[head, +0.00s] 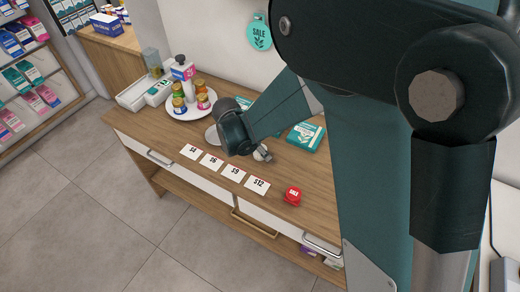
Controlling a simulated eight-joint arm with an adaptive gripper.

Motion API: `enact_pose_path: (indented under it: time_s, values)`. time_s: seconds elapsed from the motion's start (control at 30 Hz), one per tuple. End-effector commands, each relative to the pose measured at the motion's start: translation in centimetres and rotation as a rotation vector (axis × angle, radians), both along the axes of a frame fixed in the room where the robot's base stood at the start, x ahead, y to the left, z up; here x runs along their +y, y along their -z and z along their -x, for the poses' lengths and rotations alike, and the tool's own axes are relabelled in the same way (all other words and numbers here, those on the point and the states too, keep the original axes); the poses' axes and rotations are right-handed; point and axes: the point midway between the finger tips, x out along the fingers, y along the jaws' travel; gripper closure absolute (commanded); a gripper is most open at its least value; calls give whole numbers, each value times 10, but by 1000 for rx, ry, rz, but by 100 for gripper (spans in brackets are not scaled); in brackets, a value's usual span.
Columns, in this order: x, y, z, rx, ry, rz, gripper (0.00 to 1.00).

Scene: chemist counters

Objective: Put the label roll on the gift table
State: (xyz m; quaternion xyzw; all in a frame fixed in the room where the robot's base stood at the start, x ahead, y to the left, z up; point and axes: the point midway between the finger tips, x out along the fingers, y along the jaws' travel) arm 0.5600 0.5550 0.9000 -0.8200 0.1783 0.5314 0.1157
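My gripper (263,154) is low over the wooden counter (150,126), behind the row of price cards. Only a small grey finger part shows past the dark wrist, so I cannot tell whether it is open or shut. A small white round thing (259,156) shows beside the finger; it may be the label roll, but it is partly hidden. A red round item marked SALE (293,196) sits near the counter's front edge, apart from the gripper. I cannot tell which surface is the gift table.
Price cards (211,162) lie along the front. A round white tray (176,113) holds bottles and jars at the left. A white tray (133,98) stands beside it. My arm hides the counter's right side.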

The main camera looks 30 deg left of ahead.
Motion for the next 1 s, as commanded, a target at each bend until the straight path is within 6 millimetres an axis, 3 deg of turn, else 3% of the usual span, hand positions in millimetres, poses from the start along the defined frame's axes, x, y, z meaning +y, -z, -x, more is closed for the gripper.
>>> enact_pose_path:
  time_s: [0.27,0.47,1.0]
  values:
    - [0,-3,0,0,0,0,52]
    - [2,-17,6,0,0,0,52]
    - [15,-87,34,0,-1,0,52]
